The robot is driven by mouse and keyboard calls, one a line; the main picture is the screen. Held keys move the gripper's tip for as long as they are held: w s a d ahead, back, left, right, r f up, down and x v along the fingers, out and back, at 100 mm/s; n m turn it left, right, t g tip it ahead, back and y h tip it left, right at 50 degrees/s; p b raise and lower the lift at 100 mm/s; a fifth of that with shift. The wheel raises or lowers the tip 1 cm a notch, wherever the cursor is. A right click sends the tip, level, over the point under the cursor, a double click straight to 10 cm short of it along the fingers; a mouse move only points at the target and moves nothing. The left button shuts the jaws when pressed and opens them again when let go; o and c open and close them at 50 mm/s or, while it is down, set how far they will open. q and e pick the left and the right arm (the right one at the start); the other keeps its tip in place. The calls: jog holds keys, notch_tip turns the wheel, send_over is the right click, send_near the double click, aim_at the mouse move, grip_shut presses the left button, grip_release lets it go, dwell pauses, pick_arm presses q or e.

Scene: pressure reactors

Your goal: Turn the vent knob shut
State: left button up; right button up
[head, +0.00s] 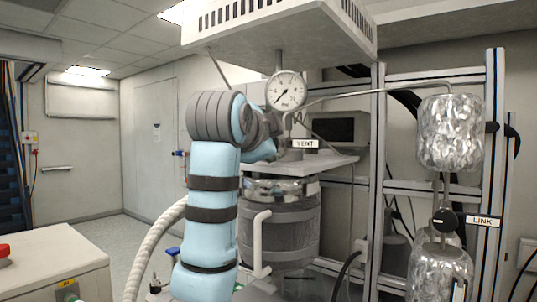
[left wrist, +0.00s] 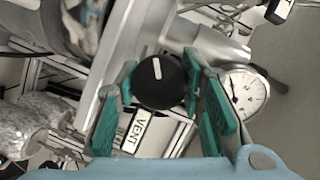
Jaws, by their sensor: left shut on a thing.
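The black vent knob (left wrist: 158,84) is round, with a white pointer line that stands nearly upright in the left wrist view. My left gripper (left wrist: 159,76) has its teal fingers on both sides of the knob and is shut on it. The white VENT label (left wrist: 138,125) lies just below the knob there, and it also shows in the head view (head: 305,144). In the head view my own blue arm hides the knob and the fingers. My right gripper is in neither view.
A round pressure gauge (head: 286,90) sits close above the VENT label; it is also close beside the right finger in the left wrist view (left wrist: 244,92). The reactor vessel (head: 280,225) stands below. Foil-wrapped cylinders (head: 450,132) and a LINK label (head: 482,221) are at the right.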

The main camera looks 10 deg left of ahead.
pick_arm(q)
jog(key=m+b, duration=0.1)
jog(key=m+t+b, duration=0.1)
jog(key=m+b, duration=0.1)
jog(key=shift+f+m+t+y, duration=0.2)
jog(key=shift+m+t+y, duration=0.1)
jog(key=shift+m+t+b, duration=0.4)
jog(key=shift+m+b, duration=0.3)
jog(key=shift+m, duration=0.3)
jog(key=o, duration=1.2)
jog(key=shift+r, duration=0.1)
